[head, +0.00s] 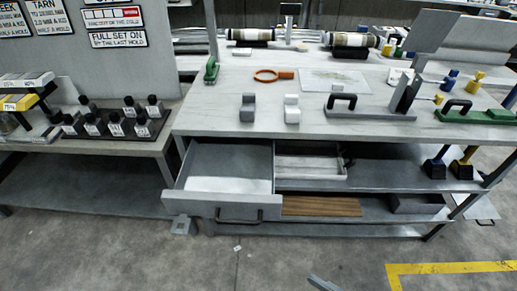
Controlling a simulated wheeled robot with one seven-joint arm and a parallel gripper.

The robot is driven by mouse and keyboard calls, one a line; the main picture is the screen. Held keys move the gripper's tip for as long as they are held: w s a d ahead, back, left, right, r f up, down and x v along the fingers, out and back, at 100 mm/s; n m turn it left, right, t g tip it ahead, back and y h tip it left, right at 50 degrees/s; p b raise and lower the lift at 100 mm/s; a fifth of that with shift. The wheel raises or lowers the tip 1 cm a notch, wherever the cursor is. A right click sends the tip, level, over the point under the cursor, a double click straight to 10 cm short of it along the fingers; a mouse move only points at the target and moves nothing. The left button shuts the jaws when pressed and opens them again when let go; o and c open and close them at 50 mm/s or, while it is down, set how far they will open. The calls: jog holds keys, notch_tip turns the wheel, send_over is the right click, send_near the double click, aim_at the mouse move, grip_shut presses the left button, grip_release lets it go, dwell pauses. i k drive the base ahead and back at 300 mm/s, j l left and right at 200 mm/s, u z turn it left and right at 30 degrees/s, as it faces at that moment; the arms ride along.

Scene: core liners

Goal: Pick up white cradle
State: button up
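A small white cradle (292,108) stands upright on the light bench top (215,118), near its front edge and above the shelf compartment. A similar grey cradle (248,108) stands just left of it with a gap between them. A grey piece that looks like the tip of my gripper (322,284) shows at the bottom edge, low and far in front of the bench. Most of the gripper is out of frame, so I cannot tell its opening. Nothing covers the white cradle.
An open drawer (222,206) juts out below the bench front. An orange-handled magnifier (272,75), a pale sheet (335,82) and a black-handled tool (345,102) lie near the cradles. A side table (75,150) with dark bottles stands left. Floor in front is clear.

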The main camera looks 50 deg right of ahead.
aim_at(292, 114)
jog(key=i+j, duration=0.3)
jog(key=j, duration=0.15)
jog(key=i+j, duration=0.3)
jog(key=j, duration=0.2)
jog(key=i+j+z, duration=0.1)
jog(key=z, duration=0.35)
jog(key=j+z, duration=0.2)
jog(key=z, duration=0.25)
jog(key=i+j+z, duration=0.1)
jog(key=j+z, duration=0.15)
jog(key=z, duration=0.6)
